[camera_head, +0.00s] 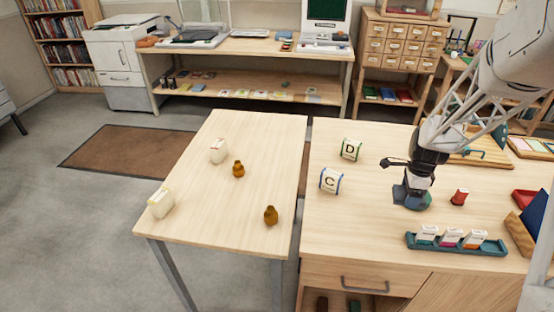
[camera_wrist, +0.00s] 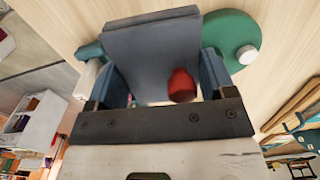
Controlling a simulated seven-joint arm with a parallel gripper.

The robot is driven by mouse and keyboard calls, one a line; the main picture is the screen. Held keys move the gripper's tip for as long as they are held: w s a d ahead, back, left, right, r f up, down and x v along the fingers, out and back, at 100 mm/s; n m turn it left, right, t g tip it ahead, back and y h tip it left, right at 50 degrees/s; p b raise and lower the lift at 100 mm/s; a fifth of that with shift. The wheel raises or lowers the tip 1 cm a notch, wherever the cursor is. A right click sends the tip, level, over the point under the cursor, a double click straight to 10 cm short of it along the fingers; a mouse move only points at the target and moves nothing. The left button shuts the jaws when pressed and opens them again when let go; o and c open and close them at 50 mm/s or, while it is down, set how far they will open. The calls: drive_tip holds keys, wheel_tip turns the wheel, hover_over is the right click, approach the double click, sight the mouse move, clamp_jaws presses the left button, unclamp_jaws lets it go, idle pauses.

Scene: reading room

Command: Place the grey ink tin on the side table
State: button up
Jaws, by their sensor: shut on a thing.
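My gripper (camera_head: 411,188) is low over the right-hand desk. In the wrist view its two fingers (camera_wrist: 163,75) stand on either side of a flat-sided grey block, which I take for the grey ink tin (camera_wrist: 150,50), and are shut on it. In the head view I cannot clearly tell the tin from the gripper and the teal-green thing around its tips. The side table (camera_head: 205,190), pale wood, stands to the left of the desk. It bears two amber bottles (camera_head: 238,169) (camera_head: 271,215) and two pale blocks (camera_head: 218,151) (camera_head: 160,202).
A red bottle or tin (camera_head: 460,197) stands right of my gripper; a red thing also shows in the wrist view (camera_wrist: 182,86). Lettered blocks D (camera_head: 350,149) and C (camera_head: 331,181) stand on the desk's left. A teal rack (camera_head: 455,247) is in front. The side table's middle has free room.

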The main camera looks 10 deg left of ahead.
drive_tip(key=w+a+r+n, duration=0.2)
drive_tip(key=a+n, duration=0.2)
drive_tip(key=a, duration=1.2)
drive_tip(key=w+a+r+n, duration=0.15)
drive_tip(key=a+n, duration=0.35)
drive_tip(key=a, duration=1.2)
drive_tip(key=s+a+f+n, duration=0.1)
drive_tip(key=s+a+n, duration=0.2)
drive_tip(key=a, duration=0.8)
drive_tip(key=s+a+f+n, duration=0.2)
drive_tip(key=s+a+n, duration=0.1)
drive_tip(key=a, duration=0.7)
drive_tip(key=s+a+f+n, duration=0.2)
drive_tip(key=s+a+n, duration=0.1)
drive_tip(key=a, duration=0.8)
drive_tip(key=shift+s+a+f+n, duration=0.15)
drive_tip(key=shift+s+a+n, duration=0.25)
drive_tip(key=shift+s, duration=0.15)
drive_tip(key=shift+w, duration=0.1)
hover_over(189, 179)
drive_tip(key=shift+a+f, duration=0.1)
drive_tip(key=shift+f, duration=0.65)
drive_tip(key=shift+f, duration=1.75)
